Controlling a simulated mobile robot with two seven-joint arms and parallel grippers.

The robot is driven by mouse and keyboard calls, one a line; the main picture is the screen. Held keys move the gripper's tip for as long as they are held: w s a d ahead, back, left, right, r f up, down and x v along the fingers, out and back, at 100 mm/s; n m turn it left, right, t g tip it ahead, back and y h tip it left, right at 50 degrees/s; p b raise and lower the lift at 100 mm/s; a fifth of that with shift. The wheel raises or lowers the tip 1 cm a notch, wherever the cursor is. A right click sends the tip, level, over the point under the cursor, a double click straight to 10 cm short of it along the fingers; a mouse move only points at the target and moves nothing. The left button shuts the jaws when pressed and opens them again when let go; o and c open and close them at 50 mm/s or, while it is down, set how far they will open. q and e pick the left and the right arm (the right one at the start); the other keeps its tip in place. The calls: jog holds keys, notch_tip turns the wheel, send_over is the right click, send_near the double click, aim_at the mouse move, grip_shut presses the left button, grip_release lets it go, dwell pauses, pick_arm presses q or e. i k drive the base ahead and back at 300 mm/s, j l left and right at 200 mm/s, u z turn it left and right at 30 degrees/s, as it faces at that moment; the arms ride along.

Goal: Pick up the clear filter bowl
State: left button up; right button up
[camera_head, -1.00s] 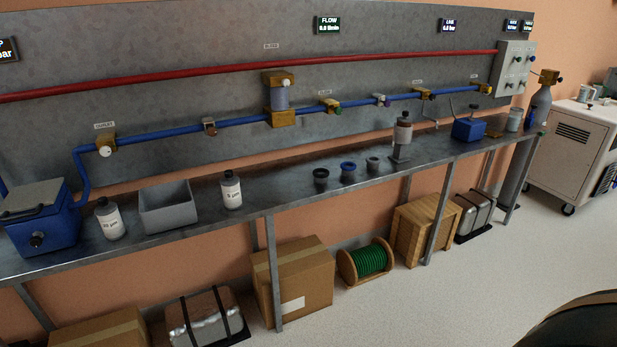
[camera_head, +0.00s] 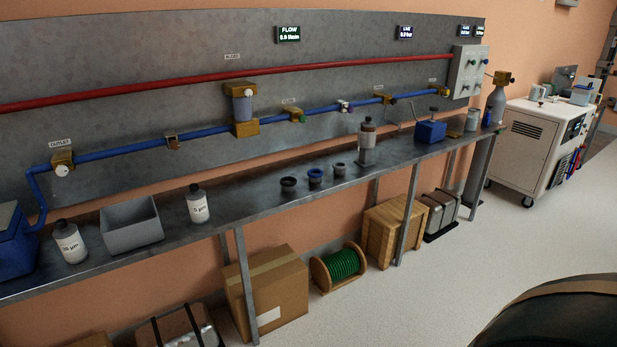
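The clear filter bowl (camera_head: 242,107) looks like a bluish, see-through cylinder. It sits upright between an upper and a lower brass-coloured block of the filter housing (camera_head: 244,129), on the blue pipe along the grey back panel. Another upright cylinder with a dark top (camera_head: 367,136) stands on a small stand on the bench; I cannot tell exactly what it is. Neither of my grippers is in view.
A grey metal bench (camera_head: 260,190) runs below the panel. It carries a grey bin (camera_head: 131,226), white bottles (camera_head: 197,206), small dark rings (camera_head: 315,178) and a blue box (camera_head: 430,131). Boxes and a green reel (camera_head: 340,266) lie beneath.

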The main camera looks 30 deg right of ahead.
aim_at(366, 141)
jog(key=z, duration=1.45)
jog(key=i+l+z, duration=0.35)
jog(key=i+z, duration=0.15)
jog(key=i+l+z, duration=0.3)
jog(key=i, duration=0.4)
jog(key=i+z, duration=0.3)
jog(key=i, duration=0.4)
jog(key=i+u, duration=0.3)
jog(key=i+l+u, duration=0.35)
jog(key=i, duration=0.15)
jog(key=i+l+u, duration=0.15)
jog(key=i+u, duration=0.15)
jog(key=i, duration=0.1)
